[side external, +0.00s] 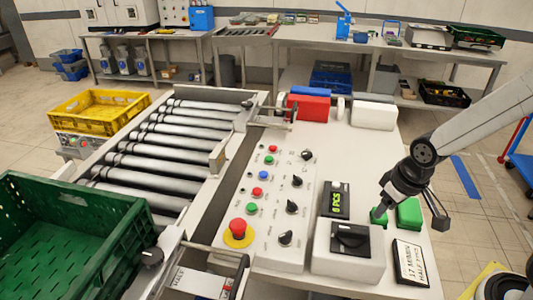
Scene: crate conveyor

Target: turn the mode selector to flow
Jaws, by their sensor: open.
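A white control panel (268,210) stands beside the conveyor. It carries several black rotary knobs: the far one (307,155), one below it (297,180), a third (292,206) and the near one (285,238). A larger black rotary switch (350,238) sits on a white box to the right. The labels are too small to read, so I cannot tell which is the mode selector or where it points. My gripper (411,215) is open, right of the panel, by two green blocks (409,212); contact with them cannot be told. It is apart from the knobs.
A red mushroom button (237,227) is on the panel's near left. A counter display (336,200) and a black-framed sign (410,263) flank the switch box. Red (308,107) and white (374,115) blocks stand behind. The roller conveyor (165,140) and green crate (105,205) are left.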

